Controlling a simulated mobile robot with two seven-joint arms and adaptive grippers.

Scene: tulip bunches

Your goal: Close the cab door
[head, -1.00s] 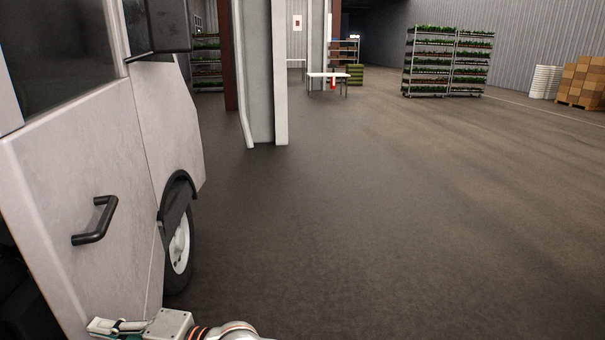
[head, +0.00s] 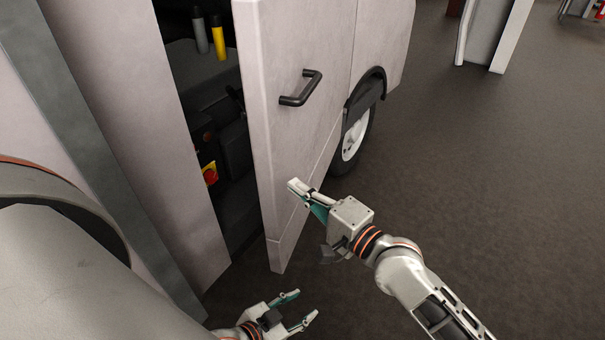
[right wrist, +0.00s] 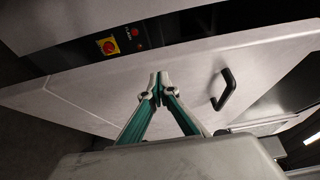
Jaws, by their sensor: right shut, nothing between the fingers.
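The cab door (head: 290,130) is a pale grey panel standing ajar, with a dark gap between its free edge and the cab body. Its black handle (head: 301,88) is on the outer face; the handle also shows in the right wrist view (right wrist: 224,89). My right gripper (head: 293,186) is shut and empty, its tips at the lower outer face of the door; I cannot tell whether they touch it. In the right wrist view its fingertips (right wrist: 158,84) meet in front of the door. My left gripper (head: 303,307) is open and empty, low beneath the door's bottom edge.
The cab interior shows a yellow lever (head: 217,45), a grey lever (head: 200,32) and a red-and-yellow switch (head: 210,173). The cab body (head: 150,130) is at left. A wheel (head: 355,135) is beyond the door. Open dark floor (head: 480,180) lies to the right.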

